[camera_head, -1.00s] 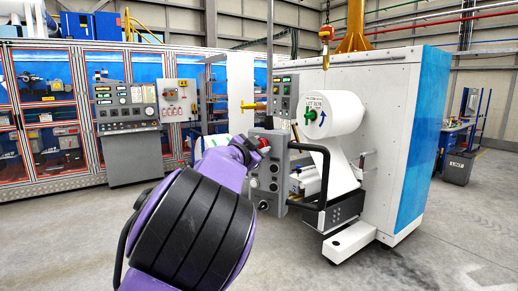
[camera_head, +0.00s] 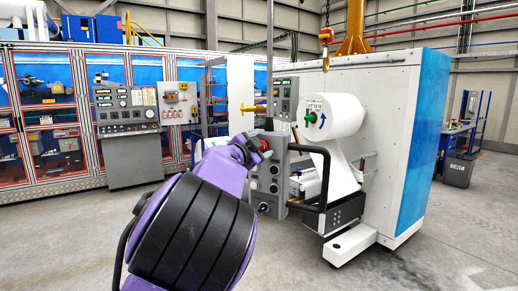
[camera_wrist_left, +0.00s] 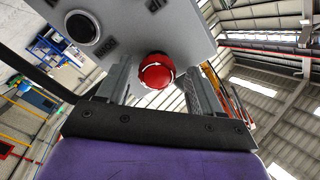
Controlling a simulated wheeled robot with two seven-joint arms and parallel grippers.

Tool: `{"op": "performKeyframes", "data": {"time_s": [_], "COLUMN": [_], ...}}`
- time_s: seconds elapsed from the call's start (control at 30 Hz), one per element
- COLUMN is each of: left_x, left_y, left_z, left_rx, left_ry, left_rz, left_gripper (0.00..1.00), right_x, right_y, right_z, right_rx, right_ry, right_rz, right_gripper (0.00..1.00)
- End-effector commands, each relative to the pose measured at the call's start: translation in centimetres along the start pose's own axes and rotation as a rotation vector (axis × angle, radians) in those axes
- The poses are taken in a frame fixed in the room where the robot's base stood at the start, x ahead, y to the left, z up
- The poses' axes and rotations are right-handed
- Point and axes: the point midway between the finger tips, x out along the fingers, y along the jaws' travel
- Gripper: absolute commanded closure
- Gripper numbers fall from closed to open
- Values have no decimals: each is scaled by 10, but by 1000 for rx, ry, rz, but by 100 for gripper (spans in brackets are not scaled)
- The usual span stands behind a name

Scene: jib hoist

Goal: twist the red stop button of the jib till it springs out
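The red stop button (camera_head: 265,144) sits near the top of the grey jib control pendant (camera_head: 268,184). In the left wrist view the button (camera_wrist_left: 156,71) is a round red cap with white arrow marks, on the pendant's grey face (camera_wrist_left: 150,25). My left gripper (camera_head: 256,146) is at the button, its purple wrist coming in from lower left. In the left wrist view its two fingers (camera_wrist_left: 158,84) stand apart, one on each side of the button. A gap shows between the cap and each finger. My right gripper is not in view.
A black bar handle (camera_head: 322,180) sticks out from the pendant's right side. Behind it stand a white roll (camera_head: 342,115) and a white machine cabinet (camera_head: 395,140). A yellow hoist hook (camera_head: 326,60) hangs above. Grey floor (camera_head: 440,240) is open at right.

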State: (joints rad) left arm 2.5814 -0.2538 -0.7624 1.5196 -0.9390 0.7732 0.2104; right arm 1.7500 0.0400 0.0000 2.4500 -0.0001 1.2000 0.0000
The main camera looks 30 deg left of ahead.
Motion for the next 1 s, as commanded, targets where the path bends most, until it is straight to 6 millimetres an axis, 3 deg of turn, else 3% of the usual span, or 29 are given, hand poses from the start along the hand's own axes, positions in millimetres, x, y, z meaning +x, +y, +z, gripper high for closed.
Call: {"op": "performKeyframes", "data": {"time_s": [0.33,0.7,0.83,1.0], "left_x": [-8,-88,-101,-104], "left_y": [3,4,4,3], "left_z": [5,4,3,2], "left_rx": [-2,-1,-2,-2], "left_ry": [-7,-4,-4,-4], "left_rz": [2,2,4,5], "left_gripper": [35,35,35,35], "right_x": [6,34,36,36], "right_y": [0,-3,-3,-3], "right_z": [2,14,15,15], "right_rx": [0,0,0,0], "right_ry": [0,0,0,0], "right_rz": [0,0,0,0], "right_gripper": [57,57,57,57]}}
